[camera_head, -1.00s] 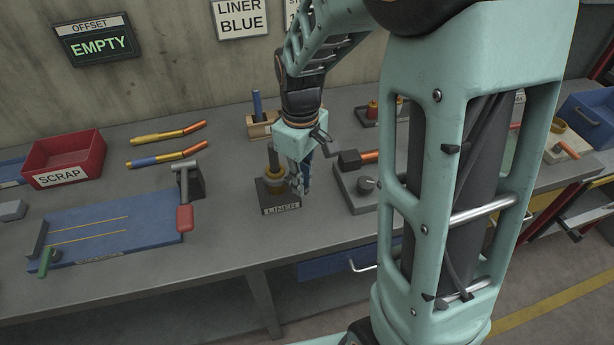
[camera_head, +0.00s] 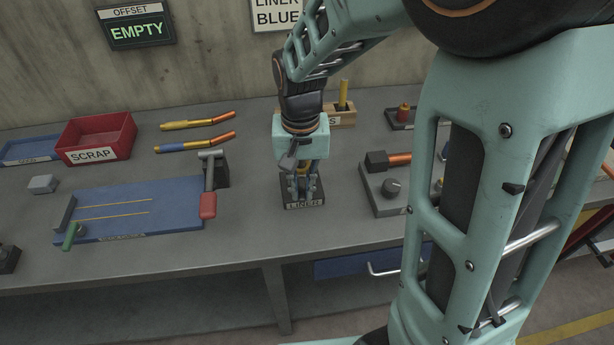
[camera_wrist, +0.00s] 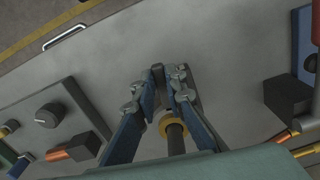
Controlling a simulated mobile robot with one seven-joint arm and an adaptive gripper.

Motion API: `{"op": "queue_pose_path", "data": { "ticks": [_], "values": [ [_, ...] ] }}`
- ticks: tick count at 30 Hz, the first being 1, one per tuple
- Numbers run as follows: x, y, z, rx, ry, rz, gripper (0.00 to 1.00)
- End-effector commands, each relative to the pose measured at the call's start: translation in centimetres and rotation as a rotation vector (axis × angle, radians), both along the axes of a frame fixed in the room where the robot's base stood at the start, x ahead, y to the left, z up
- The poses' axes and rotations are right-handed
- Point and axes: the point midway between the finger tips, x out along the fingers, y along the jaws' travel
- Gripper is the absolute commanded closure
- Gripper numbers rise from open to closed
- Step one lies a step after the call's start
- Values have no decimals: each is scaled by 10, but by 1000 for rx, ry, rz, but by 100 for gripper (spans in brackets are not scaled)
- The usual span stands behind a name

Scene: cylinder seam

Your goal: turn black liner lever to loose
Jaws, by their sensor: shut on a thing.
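The LINER block (camera_head: 304,206) is a small dark base near the bench's front edge in the head view, its label facing front. My gripper (camera_head: 303,192) points down over it and hides most of its top. In the wrist view a brass collar (camera_wrist: 173,124) with a dark post (camera_wrist: 177,142) stands between my fingers. My gripper (camera_wrist: 168,78) is shut on a dark piece (camera_wrist: 157,73) at the fingertips, which looks like the black liner lever. Much of the lever is hidden by the fingers, and its loose or tight setting cannot be read.
A grey box with a dark knob (camera_head: 391,187) and copper rod stands to the right. The blue fixture (camera_head: 140,212) with a red-handled lever (camera_head: 208,204) is to the left. A wooden holder (camera_head: 340,116) stands behind. Bare bench lies between the block and these.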

Motion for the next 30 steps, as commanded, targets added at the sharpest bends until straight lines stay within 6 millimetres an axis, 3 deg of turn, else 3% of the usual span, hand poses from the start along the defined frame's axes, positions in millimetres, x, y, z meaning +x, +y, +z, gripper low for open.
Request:
{"op": "queue_pose_path", "data": {
  "ticks": [21,22,26,30],
  "values": [
    [2,6,1,3,-3,-75,100],
    [2,6,1,3,-3,-75,86],
    [2,6,1,2,-3,-74,71],
    [1,6,0,1,-2,-73,71]
  ]
}}
